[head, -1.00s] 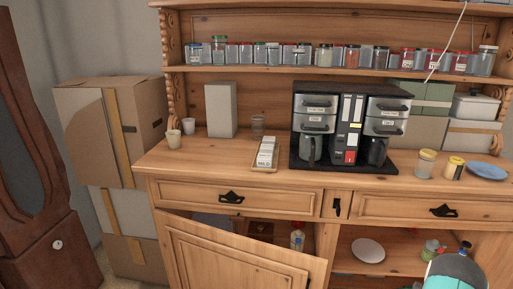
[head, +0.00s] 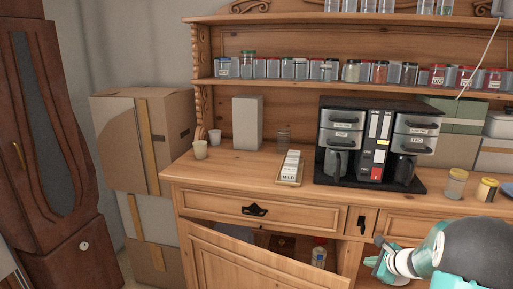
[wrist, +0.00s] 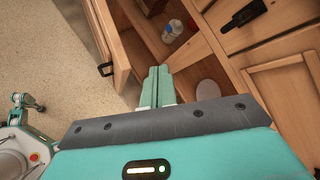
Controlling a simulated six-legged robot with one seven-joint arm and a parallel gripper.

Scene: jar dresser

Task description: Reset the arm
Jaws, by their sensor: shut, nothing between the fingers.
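My gripper (wrist: 157,88) shows at the centre of the wrist view, its two pale green fingers pressed together with nothing between them. It points toward the open lower cupboard of the wooden dresser, beside the open door (wrist: 115,45). In the head view my teal, white and dark arm reaches in at the lower right, in front of the dresser's lower front. The same open door (head: 245,262) stands ajar left of the arm there. A white bottle (wrist: 172,29) and a round pale plate (wrist: 208,90) are inside the cupboard, past the fingers.
The dresser top (head: 235,168) holds a black coffee machine (head: 368,145), a small tray of packets (head: 289,168), cups and jars. Several jars line the shelf above. Cardboard boxes (head: 145,140) and a dark wooden clock case (head: 45,150) stand left.

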